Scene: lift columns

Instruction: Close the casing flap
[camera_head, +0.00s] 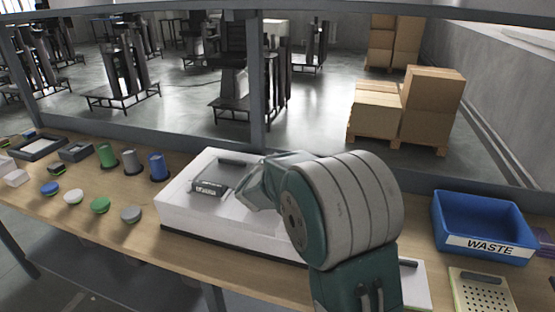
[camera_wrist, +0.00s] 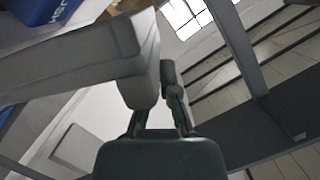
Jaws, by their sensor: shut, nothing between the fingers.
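The white casing (camera_head: 185,213) sits on the workbench in the middle of the head view. A dark grey unit (camera_head: 211,179) lies on its top, and a dark slot shows at its back edge. My gripper (camera_head: 247,197) is low over the casing's top, right of the dark unit. My arm hides the casing's right part. In the wrist view my gripper (camera_wrist: 162,88) is shut and holds nothing. A long pale grey piece (camera_wrist: 70,80) crosses close to the fingers there; I cannot tell whether it is the flap. Contact with the casing cannot be made out.
A blue WASTE bin (camera_head: 482,226) stands right of my arm, with a perforated tray (camera_head: 482,291) in front. Green, grey and blue cups (camera_head: 157,166) and several coloured round pieces (camera_head: 101,205) stand left of the casing. A frame post (camera_head: 257,85) rises behind it.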

